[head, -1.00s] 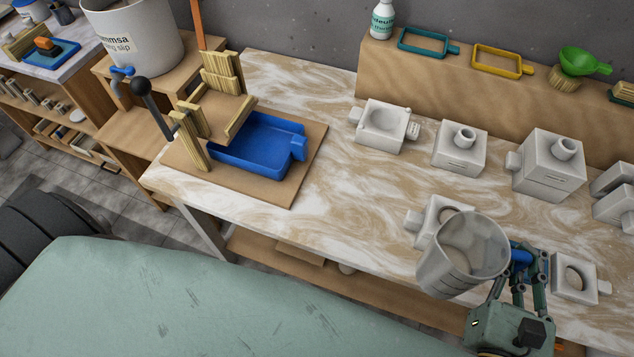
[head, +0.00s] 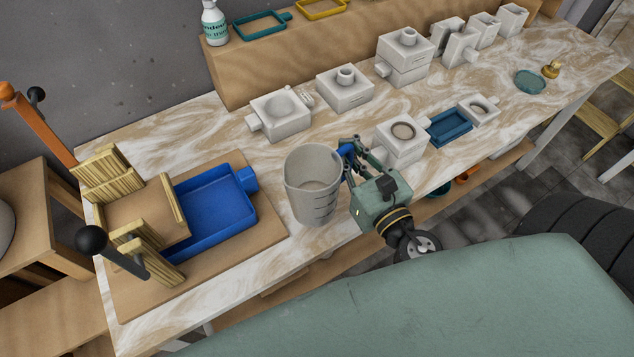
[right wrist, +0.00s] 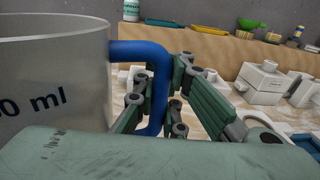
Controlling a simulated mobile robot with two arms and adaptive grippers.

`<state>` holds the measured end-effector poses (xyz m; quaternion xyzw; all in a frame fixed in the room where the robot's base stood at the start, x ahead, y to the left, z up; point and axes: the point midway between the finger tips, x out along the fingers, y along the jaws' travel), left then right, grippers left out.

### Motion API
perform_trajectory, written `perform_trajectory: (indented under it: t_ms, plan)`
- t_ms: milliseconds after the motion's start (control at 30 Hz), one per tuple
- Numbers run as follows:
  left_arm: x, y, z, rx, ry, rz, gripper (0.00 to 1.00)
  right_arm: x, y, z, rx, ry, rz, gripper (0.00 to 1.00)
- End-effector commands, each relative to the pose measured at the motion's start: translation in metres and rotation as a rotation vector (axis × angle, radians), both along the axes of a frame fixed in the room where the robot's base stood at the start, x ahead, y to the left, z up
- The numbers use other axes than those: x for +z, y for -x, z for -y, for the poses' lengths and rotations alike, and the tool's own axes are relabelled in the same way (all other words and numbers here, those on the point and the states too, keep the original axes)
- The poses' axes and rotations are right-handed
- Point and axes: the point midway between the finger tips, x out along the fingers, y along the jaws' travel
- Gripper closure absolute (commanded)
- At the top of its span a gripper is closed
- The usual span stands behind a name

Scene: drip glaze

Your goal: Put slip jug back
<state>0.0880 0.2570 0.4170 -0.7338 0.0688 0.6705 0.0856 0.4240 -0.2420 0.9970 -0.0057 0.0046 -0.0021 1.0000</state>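The slip jug (head: 313,188) is a grey, semi-clear measuring jug with volume marks and a blue handle. It is upright at the front edge of the marbled table in the head view. In the right wrist view the jug (right wrist: 55,85) fills the left side, with its blue handle (right wrist: 158,85) between my fingers. My right gripper (head: 352,158) is shut on the handle. The head view does not clearly show whether the jug's base touches the table. My left gripper is not in view.
A blue tray (head: 212,208) sits on a brown board (head: 270,232) left of the jug. White plaster molds (head: 282,120) stand behind and right, with a small blue tray (head: 448,127) among them. A spray bottle (head: 214,24) stands on the raised back shelf (head: 300,50).

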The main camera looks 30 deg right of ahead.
Motion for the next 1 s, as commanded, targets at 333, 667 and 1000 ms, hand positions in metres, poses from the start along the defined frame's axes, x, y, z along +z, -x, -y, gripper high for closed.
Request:
perform_trajectory:
  t_ms: [333,667,1000]
  plan:
    - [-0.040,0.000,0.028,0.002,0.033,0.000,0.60,-0.016,-0.079,0.122,-0.087,0.006,0.011,1.00]
    - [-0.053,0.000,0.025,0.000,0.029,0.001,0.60,0.009,-0.112,0.185,-0.149,-0.001,0.006,1.00]
    - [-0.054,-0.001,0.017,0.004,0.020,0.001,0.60,-0.019,-0.095,0.146,-0.157,-0.014,0.003,1.00]
